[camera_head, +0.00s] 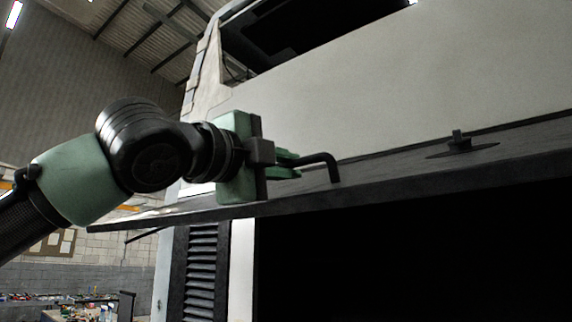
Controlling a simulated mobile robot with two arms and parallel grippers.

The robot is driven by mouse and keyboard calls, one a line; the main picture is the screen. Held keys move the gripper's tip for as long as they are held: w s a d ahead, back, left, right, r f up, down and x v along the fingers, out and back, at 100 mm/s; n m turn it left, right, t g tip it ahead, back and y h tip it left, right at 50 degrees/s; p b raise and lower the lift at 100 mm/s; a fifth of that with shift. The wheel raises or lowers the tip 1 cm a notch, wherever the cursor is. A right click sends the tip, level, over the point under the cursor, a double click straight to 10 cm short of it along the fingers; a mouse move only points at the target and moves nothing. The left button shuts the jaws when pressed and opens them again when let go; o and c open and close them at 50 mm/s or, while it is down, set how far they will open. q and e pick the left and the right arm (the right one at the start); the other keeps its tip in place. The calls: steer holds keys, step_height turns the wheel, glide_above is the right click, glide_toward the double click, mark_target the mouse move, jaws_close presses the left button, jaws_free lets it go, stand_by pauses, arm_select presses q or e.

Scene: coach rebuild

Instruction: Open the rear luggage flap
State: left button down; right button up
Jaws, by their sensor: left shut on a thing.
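The rear luggage flap (400,172) stands swung up, its long dark edge running across the picture, with a dark opening (410,250) below it. A dark bent handle (332,163) sticks out at the flap. My left gripper (290,165), with green fingers, is shut on this handle from the left. The finger contact is small and partly hidden by the gripper's body. A dark latch (459,142) on a flat plate sits further right on the flap. My right gripper is not in view.
The pale coach body (430,75) rises above the flap, with a dark window opening (310,30). A louvred panel (203,270) stands below the flap's left end. A cluttered bench (90,308) is far off at lower left.

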arm_select(q)
steer(key=shift+a+r, duration=0.1)
steer(key=shift+r, duration=0.1)
steer(key=shift+f, duration=0.25)
steer(key=w+d+f+b, duration=0.2)
steer(key=f+b, duration=0.3)
steer(key=f, duration=0.1)
steer(key=w+d+f+t+b, duration=0.1)
steer(key=w+f+b, duration=0.2)
steer(key=f+b, duration=0.2)
step_height(320, 180, down, 2)
steer(key=shift+d+f+h, duration=0.1)
steer(key=shift+d+h, duration=0.2)
steer(key=shift+d, duration=0.1)
steer(key=c, duration=1.5)
jaws_free()
steer(key=shift+o, duration=0.2)
